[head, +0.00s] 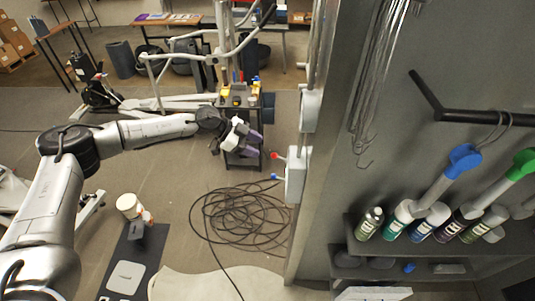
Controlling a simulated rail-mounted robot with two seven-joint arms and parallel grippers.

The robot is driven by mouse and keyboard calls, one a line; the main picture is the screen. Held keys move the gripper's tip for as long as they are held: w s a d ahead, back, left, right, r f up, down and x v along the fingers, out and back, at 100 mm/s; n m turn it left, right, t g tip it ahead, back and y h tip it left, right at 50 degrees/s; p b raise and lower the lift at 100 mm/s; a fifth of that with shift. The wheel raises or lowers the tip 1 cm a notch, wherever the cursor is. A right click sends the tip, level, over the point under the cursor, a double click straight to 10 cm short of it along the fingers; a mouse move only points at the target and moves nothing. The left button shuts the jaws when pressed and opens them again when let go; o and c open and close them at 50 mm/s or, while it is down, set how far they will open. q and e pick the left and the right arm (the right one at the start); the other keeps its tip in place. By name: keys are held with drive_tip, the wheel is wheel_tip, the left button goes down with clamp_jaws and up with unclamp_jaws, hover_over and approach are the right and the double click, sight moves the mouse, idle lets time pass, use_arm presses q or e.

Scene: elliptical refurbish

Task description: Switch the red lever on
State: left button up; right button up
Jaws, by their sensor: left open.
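The red lever (275,155) is a small red-tipped handle on the left side of a pale switch box (297,175). The box is fixed to the upright post by the grey cabinet. A blue-tipped lever (275,177) sticks out just below the red one. A small gap shows between the fingertips and the lever, and nothing is between the fingers. My right gripper is not in view.
A coiled black cable (240,216) lies on the floor below the box. A dark cart (243,140) stands behind my gripper. The grey cabinet at right has a shelf (430,245) with several bottles and a black hanging bar (475,115).

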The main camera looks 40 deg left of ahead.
use_arm(q)
drive_tip(key=shift+b+v, duration=0.45)
drive_tip(key=shift+v, duration=1.9)
